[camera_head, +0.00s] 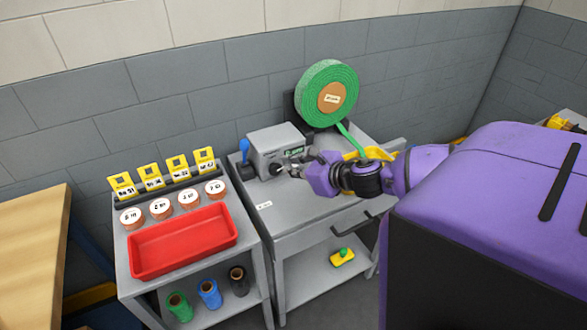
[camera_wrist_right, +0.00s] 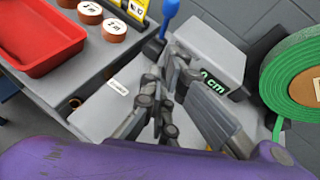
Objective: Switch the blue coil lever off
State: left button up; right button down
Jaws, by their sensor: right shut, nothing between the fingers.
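The blue coil lever (camera_head: 244,148) stands up at the left side of a grey box (camera_head: 279,144) with a small green display. In the right wrist view the lever (camera_wrist_right: 169,12) shows at the top, its blue knob cut by the frame edge. My right gripper (camera_head: 290,165) is shut and empty in front of the box, to the right of the lever and apart from it. In the wrist view its fingers (camera_wrist_right: 170,62) lie close together below the lever, over part of the box (camera_wrist_right: 212,52). My left gripper is not in view.
A green coil reel (camera_head: 327,92) stands behind the box, its strip hanging onto the grey bench (camera_head: 290,208). A red tray (camera_head: 182,242), round labelled discs (camera_head: 188,199) and yellow tags (camera_head: 177,167) fill the left cart. The bench front is mostly clear.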

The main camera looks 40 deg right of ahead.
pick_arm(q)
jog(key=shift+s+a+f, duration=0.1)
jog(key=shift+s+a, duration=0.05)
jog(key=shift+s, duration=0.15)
